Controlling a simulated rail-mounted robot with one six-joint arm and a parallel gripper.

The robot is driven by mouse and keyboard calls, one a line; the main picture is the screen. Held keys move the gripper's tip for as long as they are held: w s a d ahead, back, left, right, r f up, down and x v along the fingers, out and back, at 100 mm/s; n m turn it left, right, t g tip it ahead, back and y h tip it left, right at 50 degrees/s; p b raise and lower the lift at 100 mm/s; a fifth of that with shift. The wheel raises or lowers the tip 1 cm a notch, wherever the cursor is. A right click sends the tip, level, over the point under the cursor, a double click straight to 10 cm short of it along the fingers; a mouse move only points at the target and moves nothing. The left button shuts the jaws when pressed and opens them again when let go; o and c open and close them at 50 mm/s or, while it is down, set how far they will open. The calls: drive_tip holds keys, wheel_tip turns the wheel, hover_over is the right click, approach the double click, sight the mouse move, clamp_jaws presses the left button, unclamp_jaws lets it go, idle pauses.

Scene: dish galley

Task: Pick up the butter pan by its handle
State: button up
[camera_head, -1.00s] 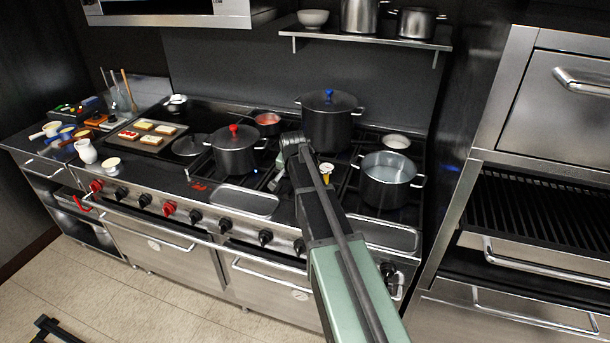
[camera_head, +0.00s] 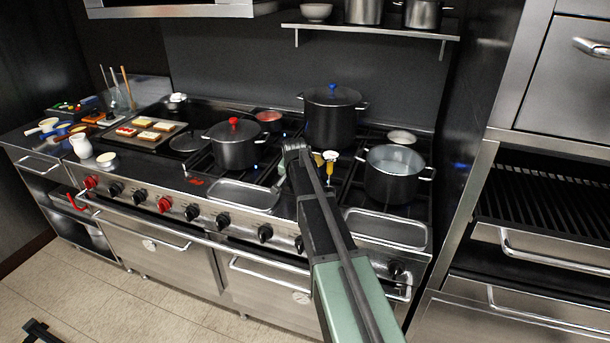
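My arm reaches from the bottom of the view up over the middle of the range. Several small pans stand on the left counter, one with a cream handle (camera_head: 42,129) and one with a blue handle (camera_head: 58,136). I cannot tell which of them, if any, is the butter pan. They are far to the left of my gripper and not touched by it. A small white and yellow item (camera_head: 330,156) shows just right of my arm's end.
A red-knobbed pot (camera_head: 234,150) stands left of my arm's end, a tall blue-knobbed pot (camera_head: 333,120) behind it and an open pot (camera_head: 392,180) to the right. A shelf (camera_head: 380,30) hangs above.

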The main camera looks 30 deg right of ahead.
drive_tip(key=shift+f, duration=0.25)
drive_tip(key=shift+c, duration=0.4)
clamp_jaws()
